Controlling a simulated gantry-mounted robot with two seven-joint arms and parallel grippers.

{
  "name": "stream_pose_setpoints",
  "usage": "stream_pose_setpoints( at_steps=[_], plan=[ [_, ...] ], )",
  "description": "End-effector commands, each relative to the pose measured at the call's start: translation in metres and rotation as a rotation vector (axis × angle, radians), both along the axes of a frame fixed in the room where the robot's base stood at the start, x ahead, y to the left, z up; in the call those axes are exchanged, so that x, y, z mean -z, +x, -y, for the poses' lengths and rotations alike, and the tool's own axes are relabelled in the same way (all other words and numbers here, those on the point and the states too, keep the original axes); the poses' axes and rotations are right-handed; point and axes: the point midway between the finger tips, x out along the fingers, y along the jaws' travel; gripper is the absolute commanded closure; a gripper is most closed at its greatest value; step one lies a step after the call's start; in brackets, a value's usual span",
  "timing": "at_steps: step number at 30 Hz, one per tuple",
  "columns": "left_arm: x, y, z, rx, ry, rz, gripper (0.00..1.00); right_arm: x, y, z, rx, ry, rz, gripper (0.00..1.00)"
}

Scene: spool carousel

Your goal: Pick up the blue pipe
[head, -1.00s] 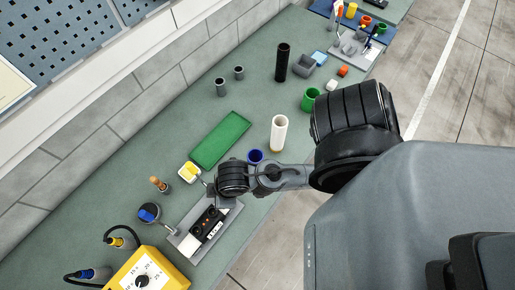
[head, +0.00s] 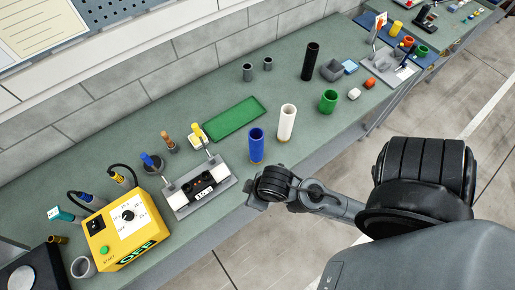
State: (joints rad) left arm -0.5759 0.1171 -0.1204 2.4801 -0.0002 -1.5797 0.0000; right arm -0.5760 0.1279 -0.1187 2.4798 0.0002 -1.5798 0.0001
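The blue pipe (head: 256,146) stands upright near the front edge of the green bench, left of a white pipe (head: 287,123). It shows in full, and nothing touches it. My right arm comes in from the right, and its gripper end (head: 254,197) is at the bench's front edge, below the blue pipe in the picture and apart from it. The fingers are too small and dark to tell whether they are open. My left gripper is not in view.
A green tray (head: 234,118) lies behind the blue pipe. A grey fixture with levers (head: 186,207) and a yellow control box (head: 128,230) stand to the left. A green pipe (head: 329,101) and a black pipe (head: 311,62) stand to the right.

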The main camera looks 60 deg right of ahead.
Motion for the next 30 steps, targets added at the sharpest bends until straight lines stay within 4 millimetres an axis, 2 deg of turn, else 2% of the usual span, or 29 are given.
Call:
stream_pose_setpoints(
  at_steps=[14, 17, 24, 30],
  plan=[
    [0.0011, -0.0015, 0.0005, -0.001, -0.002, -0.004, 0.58, 0.0009, -0.0019, -0.0015, 0.002, 0.005, -0.005, 0.57],
    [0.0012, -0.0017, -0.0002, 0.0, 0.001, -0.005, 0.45, 0.0009, -0.0019, -0.0023, 0.004, 0.008, -0.005, 0.57],
    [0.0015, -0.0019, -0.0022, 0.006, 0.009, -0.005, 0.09, 0.0008, -0.0019, -0.0033, 0.007, 0.012, -0.005, 0.57],
    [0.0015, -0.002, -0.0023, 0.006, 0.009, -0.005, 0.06, 0.0008, -0.002, -0.0034, 0.006, 0.012, -0.005, 0.57]
  ],
)
